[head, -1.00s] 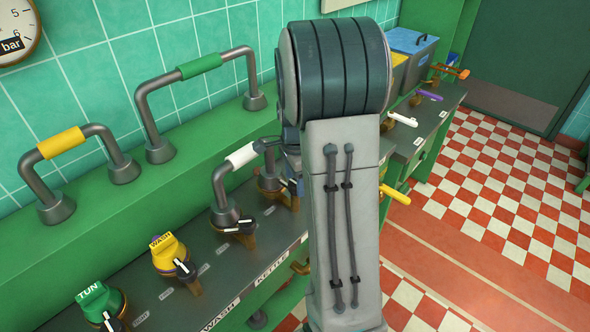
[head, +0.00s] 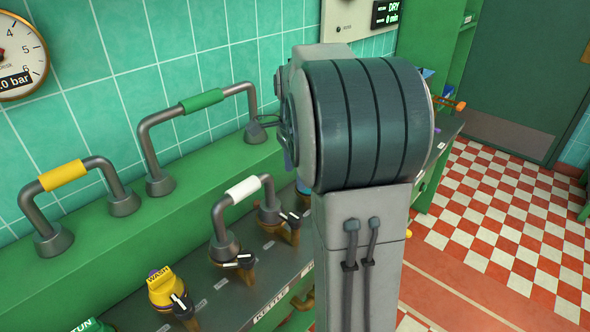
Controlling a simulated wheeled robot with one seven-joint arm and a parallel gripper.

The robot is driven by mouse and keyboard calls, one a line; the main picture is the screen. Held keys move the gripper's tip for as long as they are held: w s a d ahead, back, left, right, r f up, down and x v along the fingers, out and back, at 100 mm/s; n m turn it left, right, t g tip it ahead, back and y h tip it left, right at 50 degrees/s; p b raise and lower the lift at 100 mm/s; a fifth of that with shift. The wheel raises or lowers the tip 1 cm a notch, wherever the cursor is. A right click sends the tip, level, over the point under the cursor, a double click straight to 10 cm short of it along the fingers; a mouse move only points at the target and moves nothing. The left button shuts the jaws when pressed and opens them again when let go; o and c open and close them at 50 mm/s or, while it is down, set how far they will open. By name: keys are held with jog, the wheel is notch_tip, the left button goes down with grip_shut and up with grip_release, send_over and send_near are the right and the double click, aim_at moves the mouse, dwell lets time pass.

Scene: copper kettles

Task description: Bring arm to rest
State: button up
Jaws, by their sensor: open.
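My arm stands large in the middle right of the head view.
A green-gripped handle (head: 202,101) and a yellow-gripped handle (head: 62,175) stand on the green ledge. Yellow WASH (head: 163,287) and green TUN (head: 92,326) valve knobs are lower left. A pressure gauge (head: 15,55) hangs on the tiled wall. Checkered floor (head: 500,210) lies open at right.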

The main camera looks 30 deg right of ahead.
dwell(0.4)
jog(key=s+a+f+n+t, duration=0.3)
jog(key=s+a+n, duration=1.1)
jog(key=s+n, duration=0.4)
jog(key=shift+n, duration=0.5)
jog(key=shift+a, duration=0.1)
